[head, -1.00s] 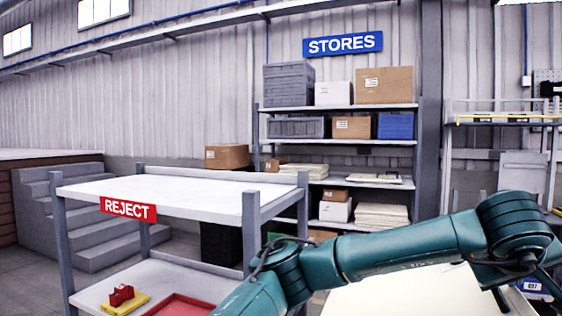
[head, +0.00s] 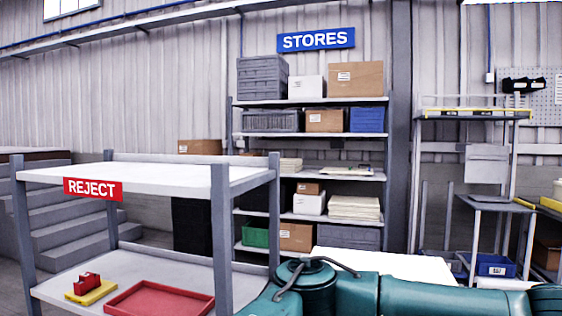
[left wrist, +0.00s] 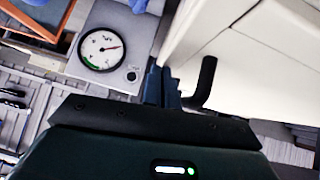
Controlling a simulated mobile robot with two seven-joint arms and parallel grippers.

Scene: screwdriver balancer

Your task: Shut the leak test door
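In the left wrist view, a cream-white panel (left wrist: 262,65) fills the right side, with a black bent handle (left wrist: 205,83) on it. I take this panel for the leak test door, but how far it stands open cannot be told. A round gauge (left wrist: 102,48) on a grey plate is at upper left. My left gripper (left wrist: 163,84) shows its dark fingers together at the middle, just left of the handle. Nothing shows between them; contact with the handle cannot be told. No gripper shows in the head view, only a teal arm of mine low at right.
In the head view, a reject rack (head: 150,174) stands at left with a red tray (head: 160,300) on its lower shelf. A stores shelf (head: 310,134) with boxes stands behind. A blue bin (head: 496,266) is at right.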

